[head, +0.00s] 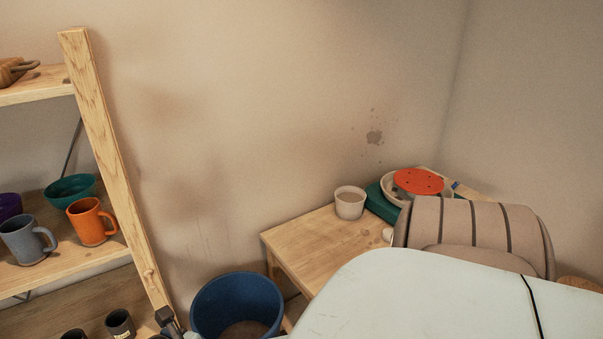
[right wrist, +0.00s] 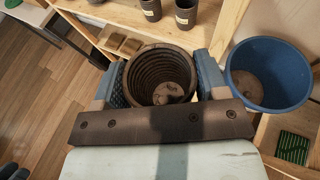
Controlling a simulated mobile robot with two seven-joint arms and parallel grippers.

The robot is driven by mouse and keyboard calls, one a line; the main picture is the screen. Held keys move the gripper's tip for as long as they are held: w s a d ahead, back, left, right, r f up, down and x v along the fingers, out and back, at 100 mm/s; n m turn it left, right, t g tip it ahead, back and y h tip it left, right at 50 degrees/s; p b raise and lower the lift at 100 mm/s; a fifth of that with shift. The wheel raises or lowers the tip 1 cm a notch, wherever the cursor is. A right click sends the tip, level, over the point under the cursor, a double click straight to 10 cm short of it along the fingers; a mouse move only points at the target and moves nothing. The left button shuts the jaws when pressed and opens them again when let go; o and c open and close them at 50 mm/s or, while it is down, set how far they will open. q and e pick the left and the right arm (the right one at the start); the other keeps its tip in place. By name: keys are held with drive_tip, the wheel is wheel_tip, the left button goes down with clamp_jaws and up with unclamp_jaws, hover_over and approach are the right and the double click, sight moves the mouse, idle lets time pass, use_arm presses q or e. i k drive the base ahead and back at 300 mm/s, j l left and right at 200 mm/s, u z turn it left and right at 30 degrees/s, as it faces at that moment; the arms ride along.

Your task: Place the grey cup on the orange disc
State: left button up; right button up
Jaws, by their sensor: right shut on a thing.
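My right gripper (right wrist: 162,82) is shut on a grey-brown cup (right wrist: 178,58) with a ribbed inside. The cup sits between its two fingers, its open mouth facing the camera. The held cup does not show clearly in the head view. The orange disc (head: 418,181) lies at the back right of the wooden table, on top of a pale round basin (head: 390,190). My left gripper is not in view.
A pale cup (head: 350,204) stands on the table (head: 310,240), left of the disc. A chair (head: 475,225) partly blocks the table's front. A blue bucket (head: 237,305) stands left of the table. A shelf (head: 70,268) holds a grey mug (head: 24,240) and an orange mug (head: 88,222).

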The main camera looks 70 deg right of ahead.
sight(418, 180)
drive_tip(key=k+l+z, duration=0.15)
drive_tip(key=l, duration=0.45)
drive_tip(key=l+z, duration=0.15)
drive_tip(key=l, duration=0.45)
drive_tip(key=k+l+z, duration=0.15)
drive_tip(key=l, duration=0.45)
drive_tip(key=k+l, duration=0.1)
drive_tip(key=l, duration=1.6)
drive_tip(key=k+l+z, duration=0.15)
drive_tip(key=l, duration=1.55)
